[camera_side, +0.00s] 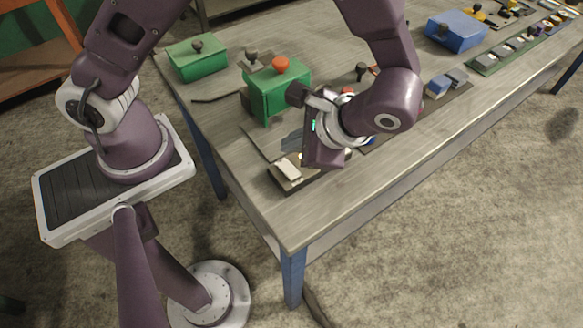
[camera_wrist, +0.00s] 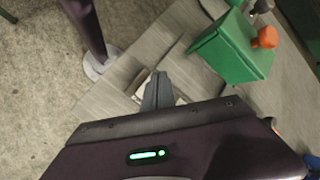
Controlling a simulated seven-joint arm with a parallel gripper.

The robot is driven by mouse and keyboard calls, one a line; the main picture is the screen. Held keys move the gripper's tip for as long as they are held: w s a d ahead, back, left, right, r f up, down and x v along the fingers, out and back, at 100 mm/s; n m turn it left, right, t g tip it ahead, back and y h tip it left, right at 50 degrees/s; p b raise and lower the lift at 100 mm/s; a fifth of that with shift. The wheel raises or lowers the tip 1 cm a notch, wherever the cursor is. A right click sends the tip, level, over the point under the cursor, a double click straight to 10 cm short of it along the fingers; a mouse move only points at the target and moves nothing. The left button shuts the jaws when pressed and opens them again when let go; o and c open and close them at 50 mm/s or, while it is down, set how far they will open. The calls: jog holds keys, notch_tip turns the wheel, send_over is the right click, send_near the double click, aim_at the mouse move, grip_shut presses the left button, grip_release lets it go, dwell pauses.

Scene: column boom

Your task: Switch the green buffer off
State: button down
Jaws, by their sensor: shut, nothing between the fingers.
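A green box (camera_side: 278,92) with a red mushroom button (camera_side: 281,65) stands on the table, left of my wrist in the side view. In the wrist view the green box (camera_wrist: 232,50) is at upper right, with its button (camera_wrist: 265,38) looking orange. A pale rocker switch (camera_side: 288,169) on a dark plate lies near the table's front left corner. My gripper (camera_wrist: 158,78) is shut and empty, apart from the green box. In the wrist view its fingers partly cover a pale part, probably that rocker. Which part is the green buffer's switch I cannot tell for sure.
Another green box (camera_side: 198,60) with a dark knob stands at the table's back left. A blue box (camera_side: 456,31) and several small devices line the table to the right. A grey-blue block (camera_side: 439,85) sits right of my wrist. The table's front strip is clear.

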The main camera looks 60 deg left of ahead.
aim_at(293, 170)
jog(key=shift+d+f, duration=0.15)
jog(key=shift+f, duration=0.75)
jog(key=shift+d+f, duration=0.1)
jog(key=shift+f, duration=0.8)
dwell(0.6)
jog(key=shift+f, duration=0.55)
dwell(0.6)
jog(key=shift+r, duration=0.6)
jog(key=shift+a+r, duration=0.2)
jog(key=shift+r, duration=1.05)
jog(key=shift+a+r, duration=0.2)
jog(key=shift+r, duration=1.05)
